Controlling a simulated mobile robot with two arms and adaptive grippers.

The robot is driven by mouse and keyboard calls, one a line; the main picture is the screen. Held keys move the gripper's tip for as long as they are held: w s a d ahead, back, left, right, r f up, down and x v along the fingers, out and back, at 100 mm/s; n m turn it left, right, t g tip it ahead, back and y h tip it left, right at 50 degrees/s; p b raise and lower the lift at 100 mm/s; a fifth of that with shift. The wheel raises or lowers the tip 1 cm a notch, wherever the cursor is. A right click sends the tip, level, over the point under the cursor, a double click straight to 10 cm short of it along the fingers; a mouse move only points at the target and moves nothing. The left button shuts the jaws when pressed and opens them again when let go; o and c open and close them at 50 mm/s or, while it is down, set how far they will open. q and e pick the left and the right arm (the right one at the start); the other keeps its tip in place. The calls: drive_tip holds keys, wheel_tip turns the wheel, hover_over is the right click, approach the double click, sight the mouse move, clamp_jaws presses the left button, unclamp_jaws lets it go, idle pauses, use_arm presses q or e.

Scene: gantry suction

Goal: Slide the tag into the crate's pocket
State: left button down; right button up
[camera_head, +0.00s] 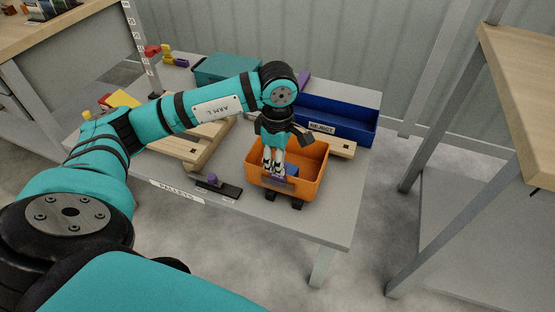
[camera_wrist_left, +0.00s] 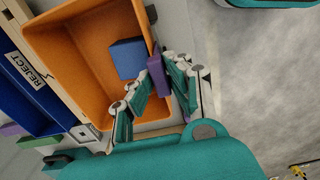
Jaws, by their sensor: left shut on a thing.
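The orange crate (camera_head: 317,160) stands near the front edge of the grey table, and it fills the upper middle of the left wrist view (camera_wrist_left: 60,38). A blue block (camera_wrist_left: 128,58) lies inside it. My left gripper (camera_head: 273,172) points down at the crate's front wall, shut on a purple tag (camera_wrist_left: 157,76). In the left wrist view the tag is at the crate's wall, on the side away from the blue bin. The fingers hide part of the tag and wall. I cannot tell whether the tag is in the pocket. My right gripper is not in view.
A blue bin (camera_head: 352,118) labelled REJECT stands behind the crate, with a teal box (camera_head: 225,68) further left. A wooden pallet (camera_head: 188,152) lies left of the crate. A black plate with a purple knob (camera_head: 212,178) lies near the front edge.

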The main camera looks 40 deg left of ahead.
use_arm(q)
drive_tip(key=shift+f+b, duration=0.4)
drive_tip(key=shift+f, duration=0.2)
drive_tip(key=c, duration=1.2)
unclamp_jaws()
drive_tip(key=shift+r, duration=0.1)
wheel_tip(320, 180, up, 12)
drive_tip(key=shift+f, duration=0.1)
